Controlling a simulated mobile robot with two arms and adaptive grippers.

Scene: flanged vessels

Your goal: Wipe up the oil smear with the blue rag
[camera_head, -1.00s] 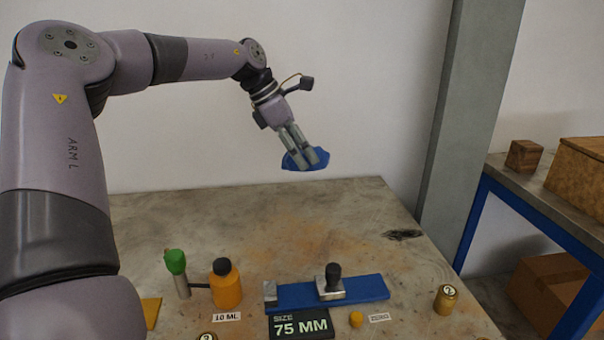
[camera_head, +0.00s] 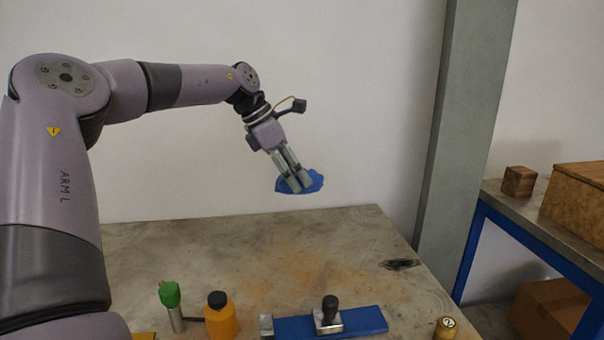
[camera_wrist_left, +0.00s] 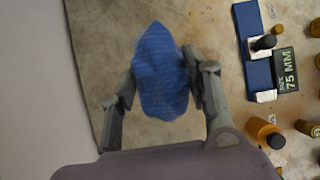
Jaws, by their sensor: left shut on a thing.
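My left gripper (camera_head: 297,187) is shut on the blue rag (camera_head: 316,182). It holds the rag up in the air, in front of the white wall near the table's back edge in the head view. In the left wrist view the crumpled rag (camera_wrist_left: 162,75) sits between the two fingers, clear of the tabletop. A dark smear (camera_head: 402,264) lies on the table near its right edge, to the right of and below the rag in the head view. My right gripper is not in view.
On the table (camera_head: 230,240) stand a green-topped tool (camera_head: 171,300), an orange bottle (camera_head: 221,318), a blue rail (camera_head: 365,320) with a black-knobbed clamp (camera_head: 329,312) and a brass weight (camera_head: 446,327). The table's back middle is clear. A grey pillar (camera_head: 455,130) stands behind its right side.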

